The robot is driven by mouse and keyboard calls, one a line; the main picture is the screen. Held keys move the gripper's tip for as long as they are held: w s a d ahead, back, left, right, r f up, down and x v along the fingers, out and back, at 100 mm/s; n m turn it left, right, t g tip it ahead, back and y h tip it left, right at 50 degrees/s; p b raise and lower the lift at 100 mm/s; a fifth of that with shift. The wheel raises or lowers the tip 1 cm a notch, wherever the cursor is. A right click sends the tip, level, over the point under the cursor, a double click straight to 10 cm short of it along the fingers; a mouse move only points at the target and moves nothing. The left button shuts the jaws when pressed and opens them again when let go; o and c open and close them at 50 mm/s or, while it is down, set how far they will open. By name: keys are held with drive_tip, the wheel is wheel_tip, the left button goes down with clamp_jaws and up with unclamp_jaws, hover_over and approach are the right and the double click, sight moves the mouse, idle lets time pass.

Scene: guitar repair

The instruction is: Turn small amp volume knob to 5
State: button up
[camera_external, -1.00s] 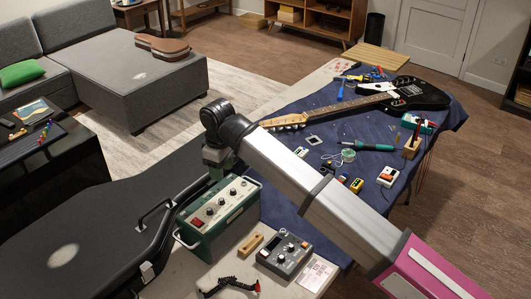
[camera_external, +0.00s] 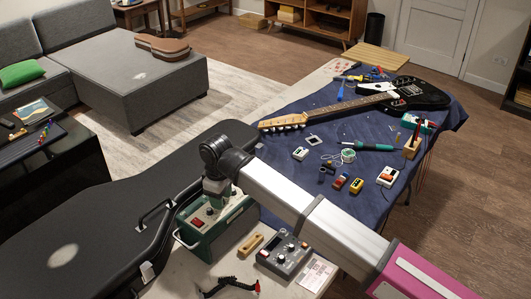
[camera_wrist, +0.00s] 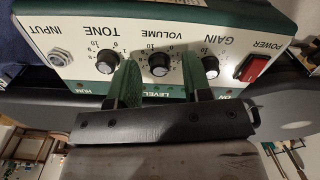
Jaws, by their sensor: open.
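The small green amp (camera_external: 207,240) stands on the near left part of the table in the external view, its panel partly hidden under my wrist. In the wrist view its cream panel (camera_wrist: 193,18) fills the top. The black volume knob (camera_wrist: 160,65) with a white pointer sits in the middle of the knob row. The pointer's number is too small to read surely. My gripper (camera_wrist: 169,66) is open, its green fingers on either side of the volume knob with gaps visible. I cannot tell how deep they reach. In the external view the fingers are hidden.
The tone knob (camera_wrist: 106,62) and gain knob (camera_wrist: 210,66) lie close outside the fingers. The red power switch (camera_wrist: 252,69) is at the panel's right. A black guitar case (camera_external: 95,220) lies left of the amp; a grey pedal (camera_external: 284,254) stands to its right.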

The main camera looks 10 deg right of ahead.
drive_tip(key=shift+f, duration=0.1)
clamp_jaws()
drive_tip(key=shift+m, duration=0.3)
drive_tip(key=m, duration=0.3)
drive_tip(key=shift+m, duration=0.3)
drive_tip(key=m, duration=0.9)
drive_tip(key=shift+m, duration=2.3)
